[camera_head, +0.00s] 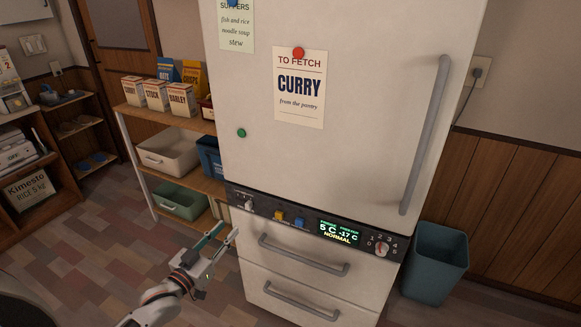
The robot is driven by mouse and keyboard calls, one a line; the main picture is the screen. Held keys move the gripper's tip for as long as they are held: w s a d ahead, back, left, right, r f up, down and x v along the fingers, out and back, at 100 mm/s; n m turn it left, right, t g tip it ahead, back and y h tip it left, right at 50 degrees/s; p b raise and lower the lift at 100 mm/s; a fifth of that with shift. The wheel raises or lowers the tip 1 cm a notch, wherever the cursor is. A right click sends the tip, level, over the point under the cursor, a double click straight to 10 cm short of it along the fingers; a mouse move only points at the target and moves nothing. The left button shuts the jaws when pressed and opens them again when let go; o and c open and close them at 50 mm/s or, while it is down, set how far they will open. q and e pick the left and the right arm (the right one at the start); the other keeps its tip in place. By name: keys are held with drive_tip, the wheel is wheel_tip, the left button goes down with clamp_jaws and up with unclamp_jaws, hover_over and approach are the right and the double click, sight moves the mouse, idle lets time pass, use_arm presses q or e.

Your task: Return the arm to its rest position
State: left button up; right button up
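My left gripper (229,232) is at the lower middle of the head view, its arm coming in from the bottom left. Its two fingers are apart, with nothing seen between them. The fingertips point up and right, in front of the lower left part of the white fridge (340,150) in the picture. I cannot tell whether they touch it. My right gripper is not in view.
The fridge has a long door handle (425,140), a control panel (310,225) and two drawers below. A wooden shelf (185,125) with boxes and bins stands left of it. A teal bin (435,265) stands at right. Tiled floor (90,260) is clear at lower left.

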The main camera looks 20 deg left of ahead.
use_arm(q)
drive_tip(key=s+d+f+m+g, duration=0.1)
drive_tip(key=s+d+f+g, duration=0.2)
drive_tip(key=s+d+f, duration=0.4)
drive_tip(key=s+d+f+m+g+h+p, duration=0.1)
drive_tip(key=s+d+f+g, duration=0.3)
drive_tip(key=s+d+f, duration=0.4)
drive_tip(key=s+d+m, duration=0.1)
drive_tip(key=s+d, duration=0.4)
drive_tip(key=s, duration=0.2)
drive_tip(key=shift+s+d+m, duration=0.2)
drive_tip(key=shift+s+m, duration=0.1)
drive_tip(key=shift+s, duration=0.05)
idle(1.5)
